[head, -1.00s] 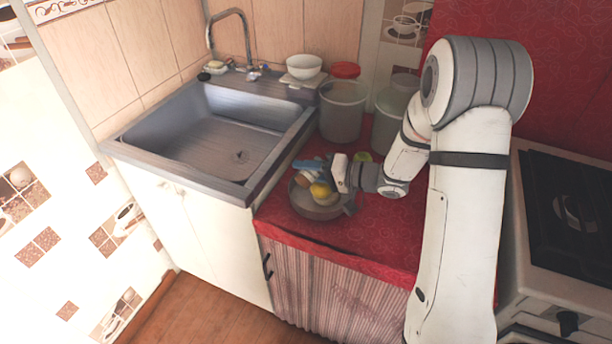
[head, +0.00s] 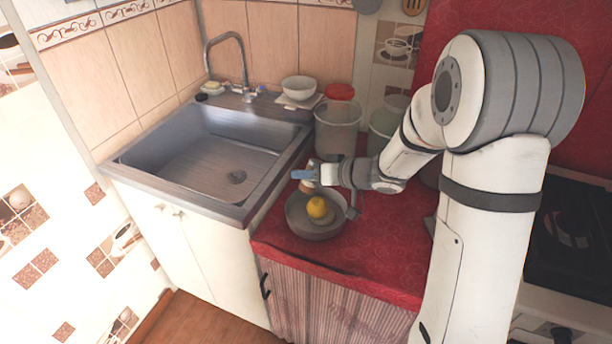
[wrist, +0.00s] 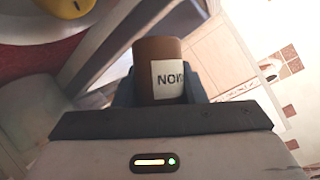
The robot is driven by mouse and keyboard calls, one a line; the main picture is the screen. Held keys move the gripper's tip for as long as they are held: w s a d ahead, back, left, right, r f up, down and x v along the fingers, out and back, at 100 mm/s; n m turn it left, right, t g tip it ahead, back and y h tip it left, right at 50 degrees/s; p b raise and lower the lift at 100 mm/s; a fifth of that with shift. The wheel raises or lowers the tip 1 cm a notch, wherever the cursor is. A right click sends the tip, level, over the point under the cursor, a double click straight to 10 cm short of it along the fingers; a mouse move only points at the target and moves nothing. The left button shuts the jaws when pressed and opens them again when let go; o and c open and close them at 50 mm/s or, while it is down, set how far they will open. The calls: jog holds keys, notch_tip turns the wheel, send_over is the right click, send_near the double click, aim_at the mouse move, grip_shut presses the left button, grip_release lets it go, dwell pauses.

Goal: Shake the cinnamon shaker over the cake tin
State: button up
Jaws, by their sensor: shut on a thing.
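The cake tin (head: 312,231) is a round grey pan on the red counter. My gripper is over its back left rim. A yellow lemon-like fruit (head: 317,207) sits in the tin.
A steel sink (head: 200,160) adjoins the counter on the left. A clear bucket with a red lid (head: 337,125) and a greenish bucket (head: 381,122) stand behind. The red counter (head: 375,255) is clear in front and right of the tin. A stove (head: 575,230) is at far right.

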aim_at(309, 163)
dwell(0.3)
jog(key=shift+a+r+n+t+h, duration=0.1)
jog(key=shift+r+n+t+h, duration=0.2)
jog(key=shift+r+n+h, duration=0.3)
jog(key=shift+s+r+n+t+h+b, duration=0.1)
jog(key=shift+r+n+t+h+b, duration=0.45)
jog(key=shift+n+b, duration=0.45)
jog(key=shift+r+t, duration=0.35)
jog(key=shift+r, duration=0.05)
